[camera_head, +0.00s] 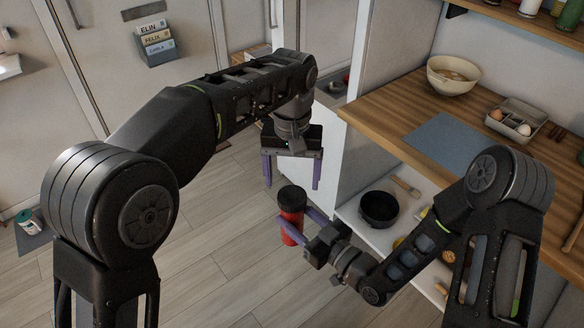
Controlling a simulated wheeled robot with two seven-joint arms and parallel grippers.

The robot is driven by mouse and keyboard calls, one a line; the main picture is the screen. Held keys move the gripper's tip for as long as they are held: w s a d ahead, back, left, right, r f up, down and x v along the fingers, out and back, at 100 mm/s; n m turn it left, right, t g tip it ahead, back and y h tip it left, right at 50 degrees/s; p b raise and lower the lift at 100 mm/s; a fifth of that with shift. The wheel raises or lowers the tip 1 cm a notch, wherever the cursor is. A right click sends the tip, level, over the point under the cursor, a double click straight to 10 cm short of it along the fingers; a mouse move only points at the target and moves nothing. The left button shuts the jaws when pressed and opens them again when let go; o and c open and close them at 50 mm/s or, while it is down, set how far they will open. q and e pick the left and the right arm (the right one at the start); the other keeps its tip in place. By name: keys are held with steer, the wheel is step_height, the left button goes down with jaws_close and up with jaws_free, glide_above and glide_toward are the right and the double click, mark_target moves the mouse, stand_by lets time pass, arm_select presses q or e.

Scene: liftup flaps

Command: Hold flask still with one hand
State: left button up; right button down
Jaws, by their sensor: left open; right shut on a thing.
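The flask (293,222) is a red cylinder with a dark top, upright over the floor area left of the counter. My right gripper (302,219) comes in from the right and is shut on the flask, with purple fingers beside its body. Part of the flask is hidden by the finger. My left gripper (292,172) is above the flask with its two purple fingers apart and pointing down. It is open and empty, and appears clear of the flask's top.
A wooden counter (395,112) stands at the right, with a bowl (453,75), a blue mat (440,139) and a tray of eggs (513,121). A black pan (379,208) sits on the shelf below. A can (28,222) stands at far left. Floor between is clear.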

mark_target(292, 196)
arm_select(q)
steer(key=shift+f, duration=2.7)
steer(key=shift+c, duration=0.3)
steer(key=c, duration=1.4)
steer(key=shift+c, duration=0.2)
steer(key=o, duration=1.6)
steer(key=shift+o, duration=0.2)
steer(key=shift+r, duration=0.2)
steer(key=shift+r, duration=3.6)
